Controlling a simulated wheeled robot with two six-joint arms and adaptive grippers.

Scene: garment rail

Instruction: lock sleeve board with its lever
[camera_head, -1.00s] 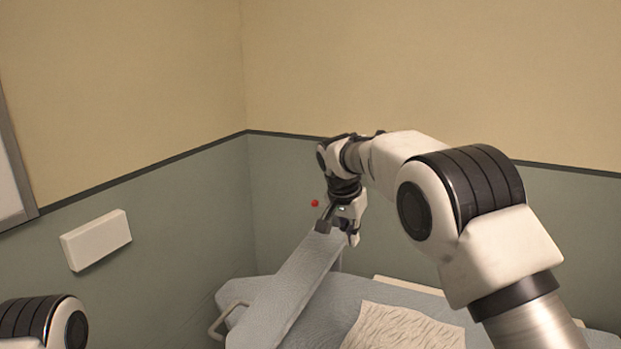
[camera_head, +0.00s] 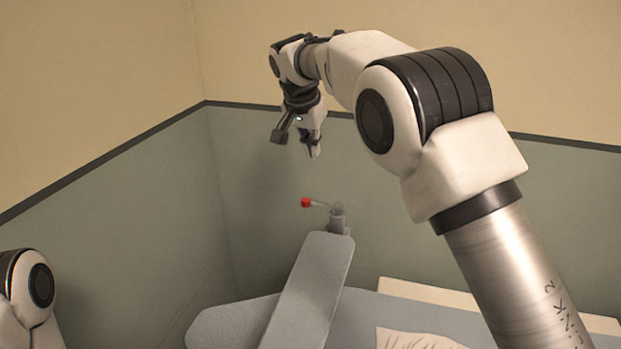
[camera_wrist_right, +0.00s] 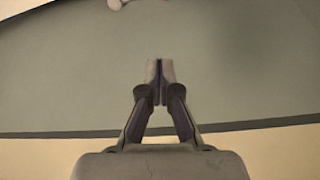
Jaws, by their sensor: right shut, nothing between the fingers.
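The sleeve board (camera_head: 312,278) is a narrow grey padded board lying at a slant over the larger ironing board. At its far end stands a short grey post (camera_head: 338,220). A thin lever with a red knob (camera_head: 306,202) sticks out to the left from the post. My right gripper (camera_head: 312,154) hangs above the lever, clear of it and pointing down. In the right wrist view its fingers (camera_wrist_right: 160,70) are together with nothing between them. Of my left arm, only a part shows at the lower left; its gripper is out of view.
The wide blue-grey ironing board (camera_head: 225,322) lies beneath the sleeve board. A pale wrinkled cloth (camera_head: 415,339) lies on it at the right, near a cream-coloured slab (camera_head: 430,294). The walls meet in a corner behind. The space around the lever is open.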

